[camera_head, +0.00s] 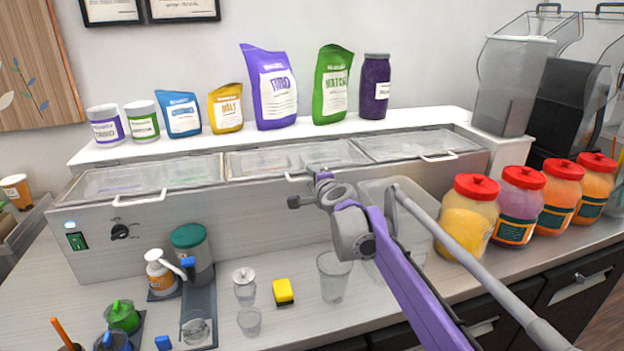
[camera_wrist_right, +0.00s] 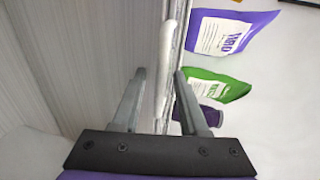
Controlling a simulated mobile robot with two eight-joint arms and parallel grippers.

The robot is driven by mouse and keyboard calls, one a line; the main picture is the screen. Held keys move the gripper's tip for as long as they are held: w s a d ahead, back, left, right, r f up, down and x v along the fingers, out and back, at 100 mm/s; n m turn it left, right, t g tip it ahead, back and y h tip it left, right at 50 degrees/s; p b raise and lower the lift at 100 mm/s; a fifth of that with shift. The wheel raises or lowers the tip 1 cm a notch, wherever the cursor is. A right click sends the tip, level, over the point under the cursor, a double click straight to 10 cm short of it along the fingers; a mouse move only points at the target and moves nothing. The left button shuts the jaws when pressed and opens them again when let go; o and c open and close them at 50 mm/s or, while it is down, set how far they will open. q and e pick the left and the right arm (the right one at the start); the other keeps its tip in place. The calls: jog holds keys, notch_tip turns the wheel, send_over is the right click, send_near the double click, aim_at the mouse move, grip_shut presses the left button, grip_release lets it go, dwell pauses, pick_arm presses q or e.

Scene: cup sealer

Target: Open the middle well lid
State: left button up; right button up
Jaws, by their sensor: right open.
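The middle well lid (camera_head: 262,160) is a clear panel in a pale frame, lying shut in the top of the long grey counter unit between the left and right lids. Its handle (camera_head: 295,178) is on the front edge, partly hidden by my right gripper (camera_head: 314,172). In the wrist view, my right gripper (camera_wrist_right: 160,72) is open, with one finger on each side of a pale bar, which looks like the handle (camera_wrist_right: 167,60). Whether either finger touches it I cannot tell. My left gripper is not in view.
The left lid (camera_head: 120,183) and right lid (camera_head: 410,145) are shut. Bags and jars stand on the white shelf (camera_head: 290,131) behind. A clear bin (camera_head: 380,188), red-topped jars (camera_head: 468,215) and a glass (camera_head: 334,277) stand nearby. Counter space around the yellow sponge (camera_head: 283,291) is partly free.

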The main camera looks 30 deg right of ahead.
grip_shut()
dwell(1.3)
